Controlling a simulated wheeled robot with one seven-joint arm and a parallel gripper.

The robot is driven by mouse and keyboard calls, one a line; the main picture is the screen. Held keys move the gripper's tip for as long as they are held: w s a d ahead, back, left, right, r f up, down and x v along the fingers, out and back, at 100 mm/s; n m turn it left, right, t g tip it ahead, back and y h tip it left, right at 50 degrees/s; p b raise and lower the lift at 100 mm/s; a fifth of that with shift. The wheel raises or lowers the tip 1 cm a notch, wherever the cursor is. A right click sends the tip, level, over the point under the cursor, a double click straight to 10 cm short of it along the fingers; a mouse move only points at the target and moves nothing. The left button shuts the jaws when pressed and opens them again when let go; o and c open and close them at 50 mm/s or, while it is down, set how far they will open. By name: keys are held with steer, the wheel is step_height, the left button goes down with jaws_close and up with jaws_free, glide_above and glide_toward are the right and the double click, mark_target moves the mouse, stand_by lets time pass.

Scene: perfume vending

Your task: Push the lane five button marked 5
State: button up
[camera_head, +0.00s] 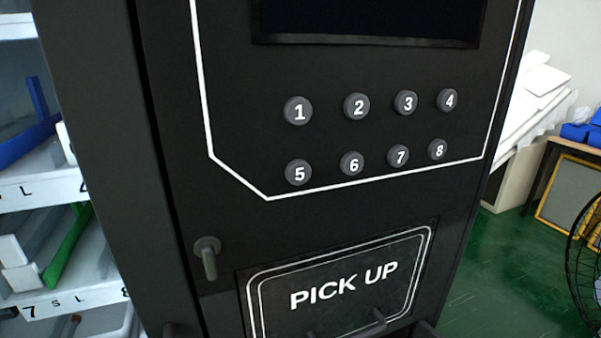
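The button marked 5 (299,172) is a round dark grey knob with a white numeral. It sits at the left end of the lower button row on the black front panel of the vending machine (330,215). The button marked 1 (298,111) is directly above it and the button marked 6 (352,163) is to its right. Nothing covers the button marked 5. My gripper is not in view.
A dark screen (370,22) is above the buttons. Below are a protruding handle (207,258) and the PICK UP flap (345,285). Shelves (50,190) with goods are at left. A black round wire-like object (585,255) stands at right on the green floor (500,270).

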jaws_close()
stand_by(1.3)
